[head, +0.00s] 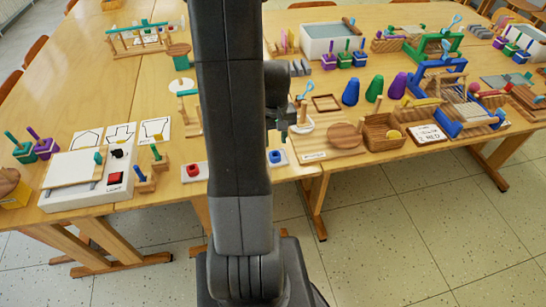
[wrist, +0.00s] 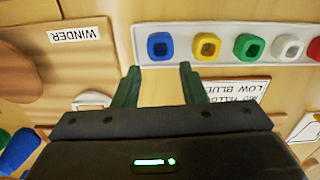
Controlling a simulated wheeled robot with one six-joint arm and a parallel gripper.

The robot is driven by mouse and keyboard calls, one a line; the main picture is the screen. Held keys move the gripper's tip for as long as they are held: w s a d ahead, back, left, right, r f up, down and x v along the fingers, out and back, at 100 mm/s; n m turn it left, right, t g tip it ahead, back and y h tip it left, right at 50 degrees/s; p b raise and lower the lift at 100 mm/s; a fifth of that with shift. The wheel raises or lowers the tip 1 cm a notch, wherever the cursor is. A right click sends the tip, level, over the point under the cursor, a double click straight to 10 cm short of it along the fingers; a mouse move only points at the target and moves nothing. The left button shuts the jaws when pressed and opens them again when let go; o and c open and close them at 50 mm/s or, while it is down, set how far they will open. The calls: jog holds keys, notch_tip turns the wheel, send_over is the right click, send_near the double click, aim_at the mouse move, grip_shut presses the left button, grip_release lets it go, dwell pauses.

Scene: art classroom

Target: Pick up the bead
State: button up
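Several square beads with holes sit in a row on a white tray (wrist: 181,34) in the wrist view. They are a blue bead (wrist: 160,46), a yellow bead (wrist: 207,46), a green bead (wrist: 248,47), a white bead (wrist: 287,47) and a red bead (wrist: 314,49). The task does not say which bead. My gripper (wrist: 160,68) is open and empty, its green fingertips just short of the blue bead and on either side of it. In the head view the blue bead (head: 275,157) and red bead (head: 193,170) show; my arm hides the others.
A "WINDER" label (wrist: 73,35) lies left of the tray. A printed card (wrist: 238,90) lies near my right finger. In the head view, a wicker basket (head: 378,137) and colored cones (head: 351,92) stand to the right, and a white box (head: 88,180) to the left.

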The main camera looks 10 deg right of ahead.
aim_at(275, 152)
jog(key=f, duration=0.2)
jog(key=s+f, duration=0.1)
jog(key=f, duration=0.1)
jog(key=shift+f, duration=0.3)
jog(key=shift+w+f, duration=0.1)
jog(key=shift+f, duration=0.5)
jog(key=shift+c, duration=0.5)
jog(key=c, duration=0.5)
jog(key=shift+r, duration=0.15)
notch_tip(275, 152, up, 10)
